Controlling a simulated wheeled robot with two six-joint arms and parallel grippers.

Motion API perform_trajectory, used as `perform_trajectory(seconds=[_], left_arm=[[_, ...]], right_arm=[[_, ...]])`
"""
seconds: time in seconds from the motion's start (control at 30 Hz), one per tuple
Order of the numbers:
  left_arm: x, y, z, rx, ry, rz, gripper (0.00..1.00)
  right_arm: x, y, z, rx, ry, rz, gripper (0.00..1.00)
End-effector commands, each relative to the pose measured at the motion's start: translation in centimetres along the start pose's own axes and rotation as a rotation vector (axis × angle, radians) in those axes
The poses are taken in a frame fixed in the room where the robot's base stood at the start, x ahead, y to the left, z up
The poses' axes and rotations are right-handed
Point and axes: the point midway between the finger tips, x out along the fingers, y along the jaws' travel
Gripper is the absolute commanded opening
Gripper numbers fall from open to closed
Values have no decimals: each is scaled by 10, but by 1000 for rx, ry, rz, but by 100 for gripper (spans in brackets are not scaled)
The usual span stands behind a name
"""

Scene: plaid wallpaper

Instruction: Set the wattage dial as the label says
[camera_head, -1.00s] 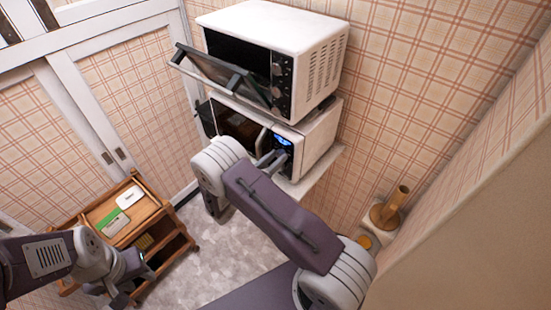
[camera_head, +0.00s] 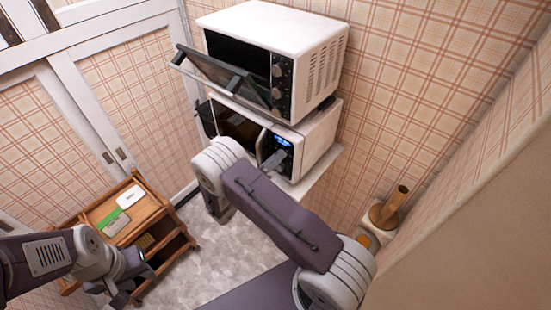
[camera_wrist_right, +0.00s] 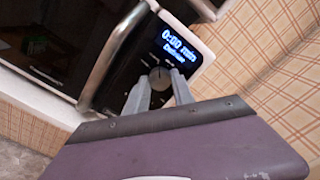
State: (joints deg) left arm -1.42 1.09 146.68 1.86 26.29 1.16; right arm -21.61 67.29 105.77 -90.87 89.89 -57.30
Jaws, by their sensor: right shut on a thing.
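The lower white microwave (camera_head: 320,135) has a black control panel with a lit blue display (camera_head: 283,142). In the right wrist view the display (camera_wrist_right: 178,47) reads "0:00 min", with a second line too blurred to read surely. Below it a round dial (camera_wrist_right: 159,77) sits between the fingers of my right gripper (camera_wrist_right: 160,85), which is shut on it. In the head view the right gripper (camera_head: 272,160) reaches the panel. My left gripper (camera_head: 135,270) is beside the wooden cart, its jaws unclear. A white card (camera_head: 130,197) and a green-and-white card (camera_head: 114,222) lie on the cart, their text unreadable.
A toaster oven (camera_head: 270,30) with its door hanging open stands on the microwave. The wooden cart (camera_head: 155,222) is at lower left. A wooden holder (camera_head: 385,212) stands at right. Grey floor (camera_head: 205,250) lies clear between cart and my right arm.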

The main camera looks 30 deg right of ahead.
Motion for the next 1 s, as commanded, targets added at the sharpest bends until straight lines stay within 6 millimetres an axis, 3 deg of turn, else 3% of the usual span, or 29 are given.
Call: perform_trajectory(seconds=[0.77,0.8,0.87,1.0], left_arm=[[-2,0,0,0,0,0,36],[-2,0,0,0,0,0,36],[-2,0,0,0,0,0,36],[-2,0,0,0,0,0,36]], right_arm=[[0,0,0,-104,0,-1,0],[0,0,0,-104,0,-1,35],[0,0,0,-104,0,-1,51],[0,0,0,-103,0,0,51]])
